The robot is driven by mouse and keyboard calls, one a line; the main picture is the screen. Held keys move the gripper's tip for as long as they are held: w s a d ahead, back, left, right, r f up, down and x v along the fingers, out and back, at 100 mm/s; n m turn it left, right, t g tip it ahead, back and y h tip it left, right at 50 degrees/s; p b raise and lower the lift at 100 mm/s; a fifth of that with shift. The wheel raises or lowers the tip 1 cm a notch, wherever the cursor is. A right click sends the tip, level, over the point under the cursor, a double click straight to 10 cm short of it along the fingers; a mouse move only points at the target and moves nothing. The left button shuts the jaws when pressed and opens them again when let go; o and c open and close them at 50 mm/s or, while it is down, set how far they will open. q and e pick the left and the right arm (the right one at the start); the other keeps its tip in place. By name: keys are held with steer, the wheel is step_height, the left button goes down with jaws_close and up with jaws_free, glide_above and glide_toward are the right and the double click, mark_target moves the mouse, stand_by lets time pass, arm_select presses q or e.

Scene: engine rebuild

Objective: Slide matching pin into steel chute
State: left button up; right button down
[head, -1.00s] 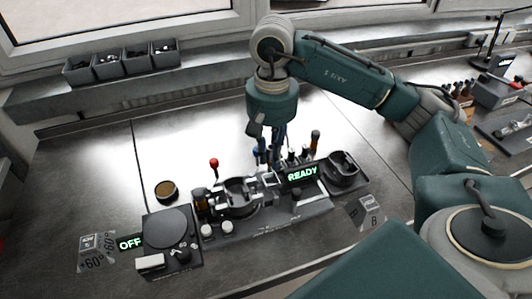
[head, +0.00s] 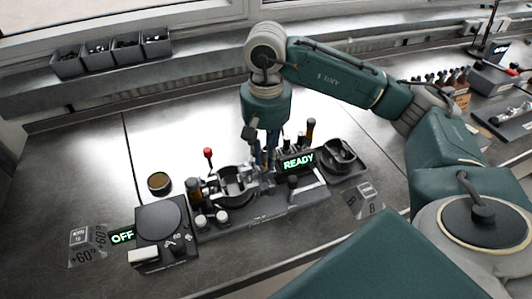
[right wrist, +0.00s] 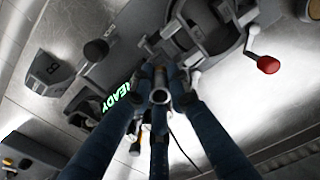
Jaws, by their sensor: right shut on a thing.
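My right gripper (head: 264,158) points down over the middle of the dark fixture (head: 262,212), just left of its READY sign. In the right wrist view its blue fingers (right wrist: 160,92) are shut around a small grey pin (right wrist: 159,97), seen end-on with a dark hole in its tip. The fingers hide the pin in the head view. Grey metal parts (right wrist: 172,36) of the fixture lie close past the fingertips; I cannot tell which is the steel chute, or whether the pin touches it. My left gripper is not in view.
A red-knobbed lever (head: 208,153) and several upright dark-handled pieces (head: 310,130) stand around the fixture. A dial box (head: 163,228) with an OFF sign is at left. A round tin (head: 159,183) sits behind it. Bins (head: 98,57) line the back ledge.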

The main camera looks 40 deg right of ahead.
steer(key=shift+f+b, duration=0.3)
steer(key=shift+b, duration=0.5)
stand_by(0.6)
stand_by(0.9)
steer(key=shift+f+b, duration=0.5)
steer(key=shift+b, duration=0.3)
stand_by(0.3)
steer(key=c, duration=1.2)
jaws_free()
steer(key=shift+r, duration=0.1)
steer(key=shift+r+p, duration=2.35)
steer(key=shift+r, duration=1.55)
